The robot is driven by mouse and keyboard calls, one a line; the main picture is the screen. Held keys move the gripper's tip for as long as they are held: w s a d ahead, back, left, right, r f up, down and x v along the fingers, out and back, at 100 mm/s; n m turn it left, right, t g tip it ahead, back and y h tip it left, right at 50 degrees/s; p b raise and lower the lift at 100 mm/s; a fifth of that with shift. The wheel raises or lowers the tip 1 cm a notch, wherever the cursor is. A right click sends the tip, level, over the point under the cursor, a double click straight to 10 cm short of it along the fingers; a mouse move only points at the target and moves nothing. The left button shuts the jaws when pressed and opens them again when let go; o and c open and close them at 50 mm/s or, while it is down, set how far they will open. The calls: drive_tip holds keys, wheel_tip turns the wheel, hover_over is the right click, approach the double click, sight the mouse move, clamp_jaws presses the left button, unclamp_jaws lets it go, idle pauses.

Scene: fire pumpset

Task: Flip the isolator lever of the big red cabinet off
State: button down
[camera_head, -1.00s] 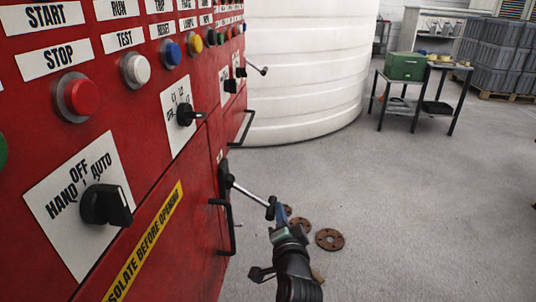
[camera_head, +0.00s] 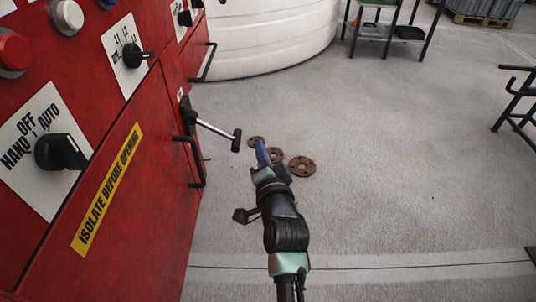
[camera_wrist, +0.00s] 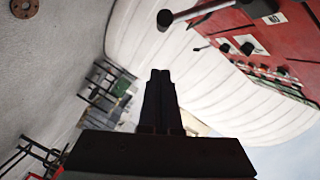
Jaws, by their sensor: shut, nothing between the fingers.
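The big red cabinet (camera_head: 155,190) fills the left of the head view. Its isolator lever (camera_head: 217,131) is a metal rod with a dark cross grip, sticking out from a black mount on the cabinet's side edge. In the wrist view the lever (camera_wrist: 200,11) crosses the top, its dark knob end near the upper middle. My gripper (camera_head: 262,150) is shut and empty, just right of the lever's grip in the head view. In the wrist view my gripper's fingertips (camera_wrist: 160,75) are together, below the knob with a gap in the picture. I cannot tell the exact depth between them.
Black handles (camera_head: 197,162) stick out of the cabinet near the lever. A rotary OFF/HAND/AUTO switch (camera_head: 60,152) is on its front. A white tank (camera_head: 265,40) stands behind. Rusty flanges (camera_head: 301,166) lie on the floor. Open grey floor lies to the right.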

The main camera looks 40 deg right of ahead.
drive_tip(key=p+v, duration=0.1)
drive_tip(key=v, duration=0.4)
drive_tip(key=shift+d, duration=0.1)
idle(0.5)
